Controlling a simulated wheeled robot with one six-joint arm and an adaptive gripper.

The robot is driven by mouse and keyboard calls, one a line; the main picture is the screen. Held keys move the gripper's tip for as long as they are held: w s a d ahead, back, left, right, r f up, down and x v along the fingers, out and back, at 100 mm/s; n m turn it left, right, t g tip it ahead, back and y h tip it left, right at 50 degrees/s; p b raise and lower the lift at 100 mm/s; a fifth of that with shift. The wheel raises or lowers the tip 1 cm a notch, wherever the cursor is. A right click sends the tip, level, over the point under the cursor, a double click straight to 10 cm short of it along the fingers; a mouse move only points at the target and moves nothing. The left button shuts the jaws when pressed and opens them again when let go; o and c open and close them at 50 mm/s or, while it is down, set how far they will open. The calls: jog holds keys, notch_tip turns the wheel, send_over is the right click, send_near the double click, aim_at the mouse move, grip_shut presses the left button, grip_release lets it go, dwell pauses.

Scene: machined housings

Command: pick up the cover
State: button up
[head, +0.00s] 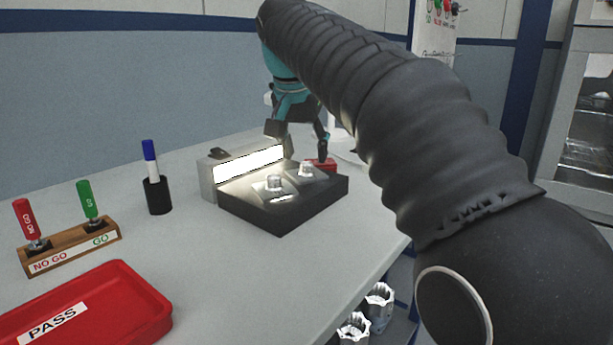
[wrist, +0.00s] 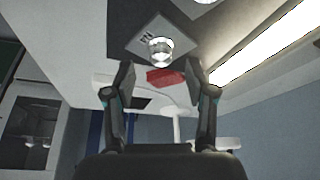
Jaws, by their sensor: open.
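A lit lamp bar (head: 250,163) stands behind the block. A red object (head: 322,163) lies beyond it. To the left are a pen cup (head: 157,195), a NO GO/GO gauge stand (head: 70,246) and a red PASS tray (head: 120,310). Metal housings (head: 378,300) sit below the table edge.

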aim_at(306, 163)
jog(key=shift+x, duration=1.55)
grip_shut()
jog(key=shift+r, duration=0.1)
jog(key=shift+r, duration=0.5)
notch_tip(306, 163, up, 3)
jog(key=shift+d+r+p, duration=0.1)
jog(key=shift+r+p, duration=0.15)
jog(key=shift+p, duration=0.3)
jog(key=s+d+r, duration=0.6)
jog(key=s+d, duration=0.1)
jog(key=d, duration=0.1)
jog(key=shift+s+d+r, duration=0.15)
jog(key=shift+d+r, duration=0.05)
jog(key=shift+d, duration=0.2)
